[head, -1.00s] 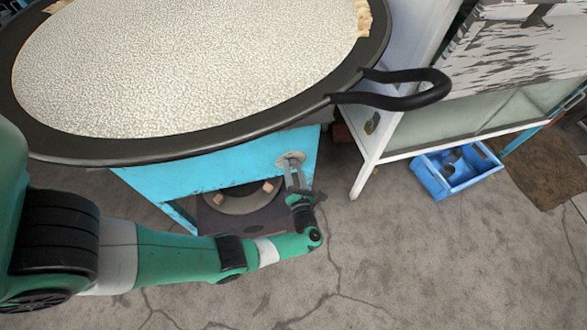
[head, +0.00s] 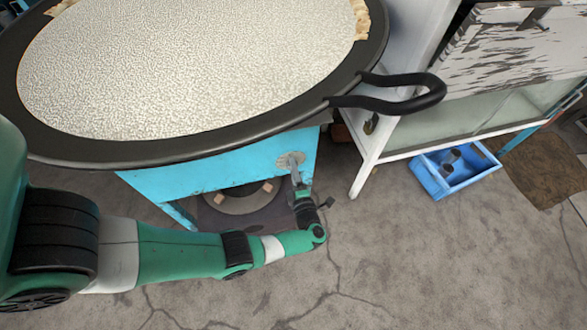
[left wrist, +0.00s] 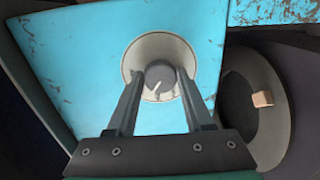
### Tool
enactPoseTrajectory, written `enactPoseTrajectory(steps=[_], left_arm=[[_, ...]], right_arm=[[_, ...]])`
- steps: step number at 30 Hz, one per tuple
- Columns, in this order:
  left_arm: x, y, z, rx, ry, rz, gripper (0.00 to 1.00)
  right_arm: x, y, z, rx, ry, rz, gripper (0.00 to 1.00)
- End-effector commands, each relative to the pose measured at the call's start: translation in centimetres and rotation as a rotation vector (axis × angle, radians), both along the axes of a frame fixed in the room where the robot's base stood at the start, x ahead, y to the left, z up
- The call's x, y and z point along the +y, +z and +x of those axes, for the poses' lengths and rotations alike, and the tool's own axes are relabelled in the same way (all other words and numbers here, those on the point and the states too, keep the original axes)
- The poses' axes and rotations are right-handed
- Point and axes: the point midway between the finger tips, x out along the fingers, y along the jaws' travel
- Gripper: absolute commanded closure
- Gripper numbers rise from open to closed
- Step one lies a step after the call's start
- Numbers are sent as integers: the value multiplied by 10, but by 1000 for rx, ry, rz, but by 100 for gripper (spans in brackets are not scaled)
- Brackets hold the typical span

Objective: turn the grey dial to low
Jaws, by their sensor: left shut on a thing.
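The grey dial (left wrist: 160,79) sits on a round pale plate (left wrist: 150,50) on the front of the blue stove stand (head: 215,172). A white pointer line on the dial slants down and to the left in the left wrist view. My left gripper (left wrist: 160,82) is shut on the dial, one finger on each side of it. In the head view my left gripper (head: 296,180) reaches up to the plate and hides most of the dial. My right gripper is in neither view.
A wide black pan (head: 100,152) of white milk stands on the stand, its black handle (head: 440,92) jutting right. A burner ring (head: 240,204) is underneath. A blue crate (head: 432,182) lies by a white cabinet (head: 366,172). The floor in front is clear.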

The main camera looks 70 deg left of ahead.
Motion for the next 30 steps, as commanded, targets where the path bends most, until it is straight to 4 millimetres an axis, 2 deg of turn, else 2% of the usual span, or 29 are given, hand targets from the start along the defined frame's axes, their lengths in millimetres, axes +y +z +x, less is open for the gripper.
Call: enactPoseTrajectory(steps=[12, 28, 29, 30], left_arm=[[0, 0, 0, 193, 1, 24, 100], [0, -1, 0, 217, 1, 26, 100], [0, -1, 0, 217, 1, 26, 45], [0, -1, 0, 217, 1, 26, 37]], right_arm=[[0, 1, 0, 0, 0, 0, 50], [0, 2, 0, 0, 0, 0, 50], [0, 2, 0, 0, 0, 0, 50], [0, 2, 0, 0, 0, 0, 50]])
